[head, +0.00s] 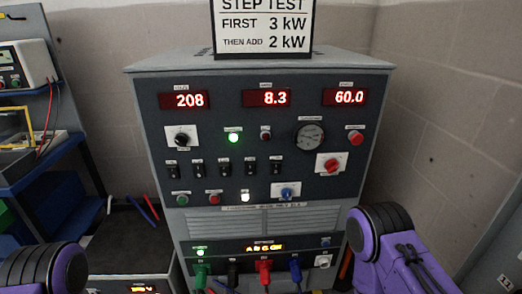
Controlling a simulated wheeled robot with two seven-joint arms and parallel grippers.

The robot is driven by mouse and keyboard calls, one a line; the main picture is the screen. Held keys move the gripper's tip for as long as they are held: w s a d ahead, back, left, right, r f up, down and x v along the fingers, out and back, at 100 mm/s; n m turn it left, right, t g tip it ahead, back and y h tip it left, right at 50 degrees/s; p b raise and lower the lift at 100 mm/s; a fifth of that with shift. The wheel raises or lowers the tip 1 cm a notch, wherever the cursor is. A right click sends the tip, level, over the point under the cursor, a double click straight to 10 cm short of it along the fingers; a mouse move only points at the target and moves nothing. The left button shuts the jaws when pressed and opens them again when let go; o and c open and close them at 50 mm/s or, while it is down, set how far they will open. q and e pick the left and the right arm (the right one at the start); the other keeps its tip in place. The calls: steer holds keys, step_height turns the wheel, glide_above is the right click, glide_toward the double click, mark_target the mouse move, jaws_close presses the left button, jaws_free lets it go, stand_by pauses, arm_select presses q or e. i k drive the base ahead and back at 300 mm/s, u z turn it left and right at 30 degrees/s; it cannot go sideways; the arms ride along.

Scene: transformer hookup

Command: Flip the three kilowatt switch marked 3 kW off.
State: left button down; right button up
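The load bank cabinet (141,130) stands upright in front of me in the head view. A row of several small black toggle switches crosses its panel, including a leftmost one (172,169), a middle one (223,166) and a rightmost one (276,165). Their labels are too small to read, so I cannot tell which is marked 3 kW or how each lever is set. Purple and black parts of my arms show at the lower left and lower right. Neither gripper shows, and no gripper is seen at the switches.
Red displays read 208 (189,100), 8.3 (267,98) and 60.0 (344,97). A green lamp (233,138) is lit. A sign (264,28) on top reads first 3 kW, then add 2 kW. Coloured plugs (264,268) fill the bottom. A blue shelf (60,150) stands left.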

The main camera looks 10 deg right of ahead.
mark_target(198, 170)
steer(key=k, duration=0.55)
steer(key=u, duration=0.9)
steer(key=i, duration=0.95)
steer(key=z, duration=0.05)
